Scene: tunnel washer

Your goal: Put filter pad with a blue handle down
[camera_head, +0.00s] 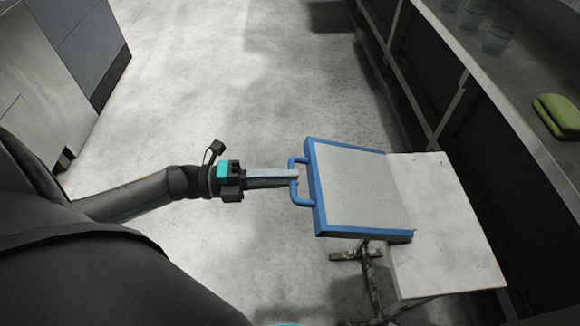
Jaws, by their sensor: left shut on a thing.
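The filter pad (362,187) is a flat grey square with a blue frame and a blue handle (293,182) on its left side. My left gripper (291,177) comes in from the left and is shut on the blue handle. The pad lies roughly level, its right part over or against the left edge of a small white-topped table (445,220). Its left part sticks out past the table over the floor. I cannot tell whether the pad rests on the table top. My right gripper is not in view.
A long dark counter (515,95) runs along the right, with glasses (496,40) and a folded green cloth (558,115) on it. Grey cabinets (50,85) stand at upper left. The pale floor (220,90) between is clear. Most of the white table top is bare.

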